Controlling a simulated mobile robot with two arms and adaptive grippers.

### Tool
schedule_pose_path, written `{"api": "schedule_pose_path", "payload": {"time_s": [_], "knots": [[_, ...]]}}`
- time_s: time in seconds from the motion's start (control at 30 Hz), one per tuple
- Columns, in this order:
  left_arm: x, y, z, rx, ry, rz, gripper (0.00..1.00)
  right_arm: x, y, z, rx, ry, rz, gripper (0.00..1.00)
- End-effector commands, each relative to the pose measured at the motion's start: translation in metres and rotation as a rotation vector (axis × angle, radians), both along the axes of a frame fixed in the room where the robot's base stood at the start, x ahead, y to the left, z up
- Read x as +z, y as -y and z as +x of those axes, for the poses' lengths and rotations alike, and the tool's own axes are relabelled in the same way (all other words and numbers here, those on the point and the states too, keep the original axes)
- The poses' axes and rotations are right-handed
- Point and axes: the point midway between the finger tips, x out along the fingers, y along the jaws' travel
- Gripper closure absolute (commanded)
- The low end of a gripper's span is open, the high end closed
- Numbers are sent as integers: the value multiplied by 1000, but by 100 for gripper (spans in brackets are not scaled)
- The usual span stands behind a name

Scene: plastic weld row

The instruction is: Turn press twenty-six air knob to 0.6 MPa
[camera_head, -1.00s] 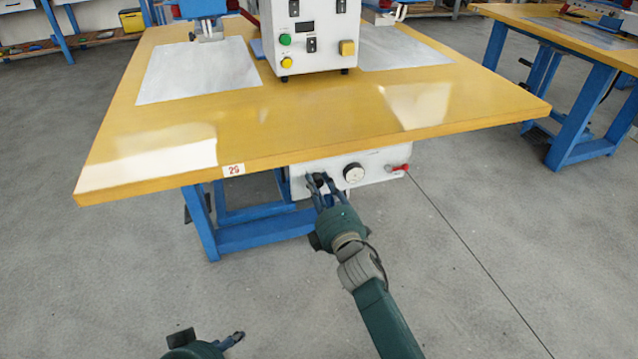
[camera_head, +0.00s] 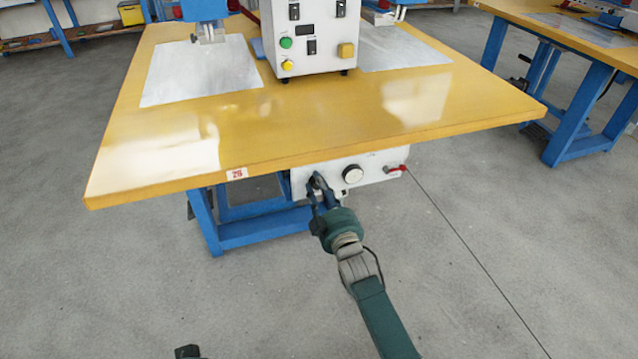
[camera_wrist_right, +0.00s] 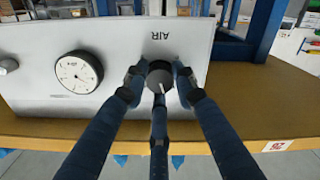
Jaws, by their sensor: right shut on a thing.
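The press table (camera_head: 300,120) bears a small number plate reading 26 (camera_head: 237,173) on its front edge. Under the edge hangs a white air panel (camera_head: 330,172). In the right wrist view the panel (camera_wrist_right: 125,50) shows the word AIR beside a dark round knob (camera_wrist_right: 159,76) with a light pointer mark. A round gauge (camera_wrist_right: 77,72) sits on the same panel; its needle is too small to read. My right gripper (camera_head: 316,187) is shut on the knob, with fingers around it in the wrist view (camera_wrist_right: 158,88). Only a dark tip of my left gripper (camera_head: 187,351) shows at the bottom edge, its jaws hidden.
A red-handled valve (camera_head: 394,169) is at the panel's right end. A white control box (camera_head: 309,40) with buttons stands on the table. Blue legs (camera_head: 203,220) stand left of the panel. Another table (camera_head: 585,45) is at the right. The floor in front is clear.

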Motion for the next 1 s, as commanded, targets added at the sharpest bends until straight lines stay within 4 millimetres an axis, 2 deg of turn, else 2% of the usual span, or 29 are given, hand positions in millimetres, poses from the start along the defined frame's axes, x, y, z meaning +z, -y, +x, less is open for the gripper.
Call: {"api": "schedule_pose_path", "payload": {"time_s": [0.2, 0.5, 0.73, 1.0], "knots": [[-29, 1, 3, -2, -18, 1, 60, -1, -2, -1, 2, -69, 193, 99], [-59, 2, 4, -5, -32, 1, 60, -2, -1, -1, 1, -157, 464, 99], [-71, 3, 4, -7, -37, 1, 60, -2, -1, -1, 1, -222, 668, 99], [-74, 3, 4, -7, -38, 1, 60, -2, -1, -1, 1, -287, 869, 99]]}}
